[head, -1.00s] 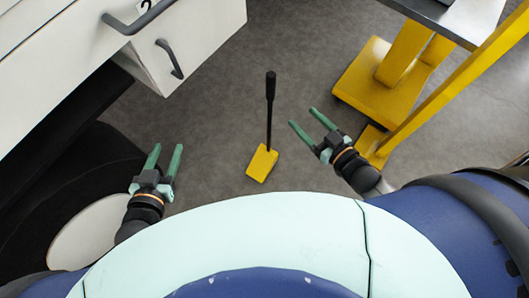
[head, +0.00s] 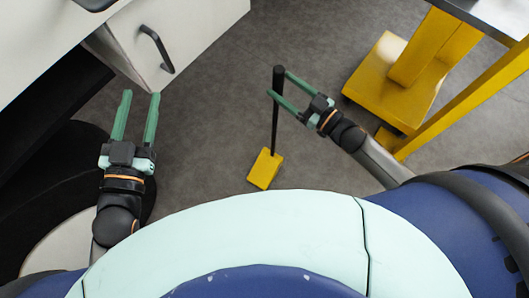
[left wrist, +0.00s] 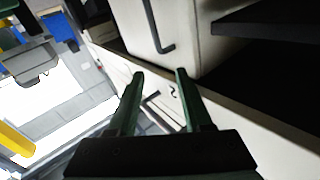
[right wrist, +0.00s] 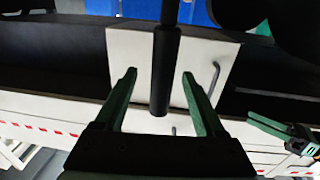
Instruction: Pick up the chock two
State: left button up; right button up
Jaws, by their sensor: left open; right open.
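The chock is a yellow block (head: 265,169) on the grey floor with a tall black handle (head: 277,108) standing up from it. My right gripper (head: 278,83) is open at the upper part of the handle, with its fingers pointing left in the head view. In the right wrist view the handle's thick black grip (right wrist: 165,75) shows between the two green fingers, with a gap on each side. My left gripper (head: 140,94) is open and empty, left of the chock and close to the white cabinet. In the left wrist view its fingers (left wrist: 160,73) have nothing between them.
A white cabinet (head: 205,30) with a dark handle stands at the upper left. A yellow stand (head: 385,95) with a grey top (head: 490,15) is at the upper right. Bare floor (head: 215,130) surrounds the chock.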

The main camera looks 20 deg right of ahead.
jog(key=x, duration=0.3)
jog(key=b+x, duration=0.1)
jog(key=x, duration=0.1)
jog(key=shift+a+r, duration=0.25)
jog(key=shift+r, duration=0.1)
pick_arm(q)
jog(key=r, duration=0.2)
jog(key=r+m+t+h, duration=0.1)
jog(key=r+t, duration=0.1)
jog(key=r, duration=0.1)
jog(key=shift+s+d+r+h, duration=0.2)
jog(key=shift+s+r+h, duration=0.05)
jog(key=shift+r+h, duration=0.15)
pick_arm(e)
grip_shut()
jog(key=shift+r, duration=0.25)
